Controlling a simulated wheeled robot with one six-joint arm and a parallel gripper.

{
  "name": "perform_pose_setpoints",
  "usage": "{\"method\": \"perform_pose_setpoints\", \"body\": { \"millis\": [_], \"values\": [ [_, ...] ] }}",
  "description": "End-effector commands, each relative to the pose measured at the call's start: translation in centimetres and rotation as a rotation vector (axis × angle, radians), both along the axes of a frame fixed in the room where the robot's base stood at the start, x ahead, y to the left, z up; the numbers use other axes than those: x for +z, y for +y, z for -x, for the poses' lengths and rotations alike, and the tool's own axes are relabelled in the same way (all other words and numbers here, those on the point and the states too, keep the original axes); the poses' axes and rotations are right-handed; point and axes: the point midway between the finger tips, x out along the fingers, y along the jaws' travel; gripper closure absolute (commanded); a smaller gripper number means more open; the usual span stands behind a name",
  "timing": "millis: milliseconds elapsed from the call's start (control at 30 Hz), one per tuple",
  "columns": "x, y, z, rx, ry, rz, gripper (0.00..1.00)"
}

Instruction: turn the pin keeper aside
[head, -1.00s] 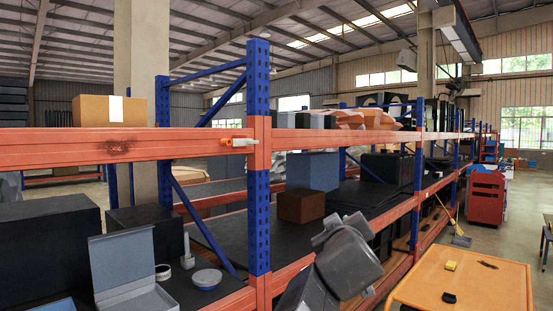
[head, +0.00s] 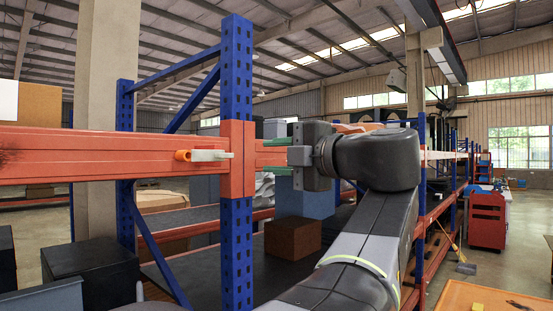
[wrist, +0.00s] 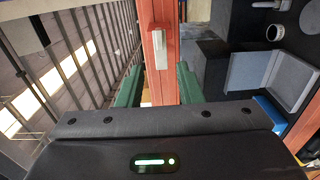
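The pin keeper (head: 210,155) is a small white bar with an orange round end at its left. It lies level on the front of the orange beam (head: 90,152), close to the blue upright. It also shows in the wrist view as a white block (wrist: 160,48), ahead of the fingers. My gripper (head: 262,157) is right of the keeper and apart from it, pointing left, its green fingers one above the other. In the wrist view my gripper (wrist: 158,82) is open and empty, with the beam seen between its fingers.
The blue upright (head: 237,80) stands between keeper and gripper, with an orange bracket (head: 237,180). A brown box (head: 293,238) and black boxes sit on the shelf below. A grey open box (wrist: 250,72) shows in the wrist view. An orange table (head: 500,300) is at lower right.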

Motion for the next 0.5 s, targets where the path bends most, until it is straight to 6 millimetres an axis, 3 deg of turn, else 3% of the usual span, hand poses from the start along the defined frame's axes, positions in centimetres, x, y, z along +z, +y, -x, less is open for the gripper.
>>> {"method": "perform_pose_setpoints", "body": {
  "millis": [500],
  "values": [
    [0.2, 4.9, -3.7, 0.005, 0.000, -0.004, 0.67]
  ]
}}
